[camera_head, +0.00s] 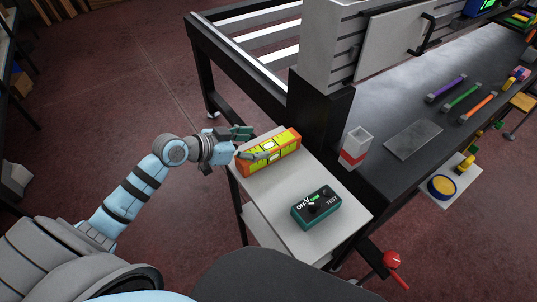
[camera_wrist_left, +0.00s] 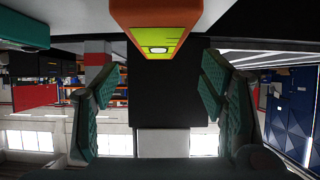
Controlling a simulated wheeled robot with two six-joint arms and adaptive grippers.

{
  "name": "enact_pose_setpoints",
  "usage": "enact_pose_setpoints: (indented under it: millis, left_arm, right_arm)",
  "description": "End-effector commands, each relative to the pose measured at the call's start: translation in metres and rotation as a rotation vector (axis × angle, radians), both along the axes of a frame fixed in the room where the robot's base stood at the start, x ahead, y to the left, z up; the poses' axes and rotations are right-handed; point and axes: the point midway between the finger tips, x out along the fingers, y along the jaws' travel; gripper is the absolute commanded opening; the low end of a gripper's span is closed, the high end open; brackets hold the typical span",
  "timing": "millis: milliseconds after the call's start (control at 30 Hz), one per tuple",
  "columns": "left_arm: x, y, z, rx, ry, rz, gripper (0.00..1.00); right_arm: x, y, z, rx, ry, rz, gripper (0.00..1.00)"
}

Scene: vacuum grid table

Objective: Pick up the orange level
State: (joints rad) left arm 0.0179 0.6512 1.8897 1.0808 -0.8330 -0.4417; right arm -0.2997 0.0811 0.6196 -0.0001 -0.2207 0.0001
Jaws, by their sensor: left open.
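The orange level (camera_head: 284,153), with yellow-green faces and clear vials, lies on the small white side table (camera_head: 264,192). My left gripper (camera_head: 249,144) is open at the left end of the level. One finger is behind that end and the other overlaps its front face in the head view. In the left wrist view the end of the level (camera_wrist_left: 158,22) shows at top centre, between the spread green finger pads (camera_wrist_left: 158,88). Contact cannot be made out. My right gripper is not in view.
A green test box (camera_head: 316,207) with a dial stands on the same table, nearer me. Bare table top lies between level and box.

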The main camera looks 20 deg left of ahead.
Motion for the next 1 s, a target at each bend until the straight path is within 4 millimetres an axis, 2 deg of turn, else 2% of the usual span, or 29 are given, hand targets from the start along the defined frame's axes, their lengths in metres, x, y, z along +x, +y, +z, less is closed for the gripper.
enact_pose_setpoints:
  millis: [167, 300, 400, 633, 1000]
  left_arm:
    - [0.015, -0.009, -0.013, -0.002, 0.001, 0.001, 0.65]
    - [0.032, -0.020, -0.034, -0.004, 0.001, 0.001, 0.65]
    - [0.043, -0.026, -0.039, 0.000, 0.000, 0.001, 0.65]
    - [0.044, -0.027, -0.040, 0.002, 0.002, 0.001, 0.63]
    - [0.044, -0.026, -0.040, 0.002, 0.002, 0.002, 0.04]
  right_arm:
    - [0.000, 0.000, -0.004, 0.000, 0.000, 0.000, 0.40]
    - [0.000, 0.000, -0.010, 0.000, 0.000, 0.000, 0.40]
    - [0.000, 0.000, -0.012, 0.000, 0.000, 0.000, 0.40]
    - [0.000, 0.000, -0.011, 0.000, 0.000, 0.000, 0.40]
    - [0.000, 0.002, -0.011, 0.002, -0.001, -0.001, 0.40]
